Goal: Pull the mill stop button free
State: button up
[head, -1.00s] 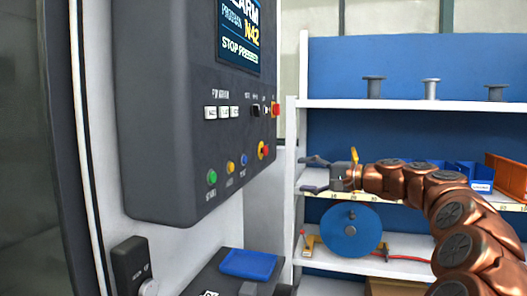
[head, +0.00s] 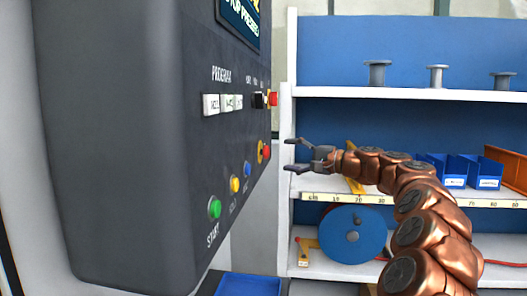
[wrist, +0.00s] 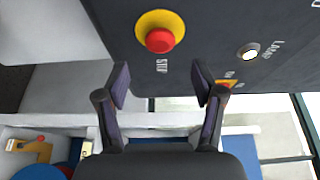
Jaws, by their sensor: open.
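The mill stop button (head: 265,151) is a red mushroom head on a yellow ring, low on the right edge of the dark control panel (head: 130,150).
Green (head: 214,208), yellow (head: 235,184) and blue (head: 247,169) buttons sit left of the stop button. A red knob (head: 273,99) sits above it. The screen (head: 240,18) partly reads STOP PRESSED. A shelf (head: 400,96) with spools and blue bins stands behind my arm.

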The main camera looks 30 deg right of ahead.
aim_at(263, 152)
jog(key=p+x, duration=0.1)
jog(key=x, duration=0.6)
jog(key=shift+a+p, duration=0.25)
jog(key=shift+p, duration=0.05)
jog(key=shift+c, duration=0.3)
grip_shut()
